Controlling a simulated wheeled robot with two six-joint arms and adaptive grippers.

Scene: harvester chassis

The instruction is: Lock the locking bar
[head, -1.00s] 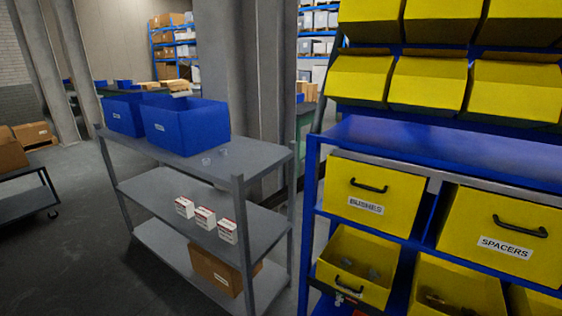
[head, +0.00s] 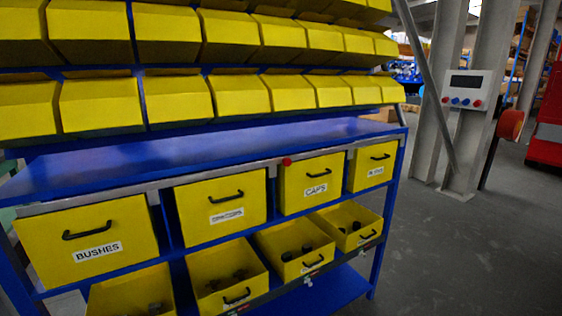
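A grey bar (head: 235,172) runs along the front of the blue rack, just under its shelf and above the upper row of yellow drawers. A red knob (head: 287,161) sits on it, right of the middle. I cannot tell from here whether this bar is locked. The upper drawers look shut, among them the BUSHES drawer (head: 86,240) and the CAPS drawer (head: 311,183). Neither of my grippers is in view.
Open-topped yellow drawers (head: 226,283) with dark parts in them stand below. Yellow bins (head: 178,101) fill the rows above the blue shelf (head: 200,148). At right are a control box (head: 468,90) on a pillar and clear grey floor (head: 450,250).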

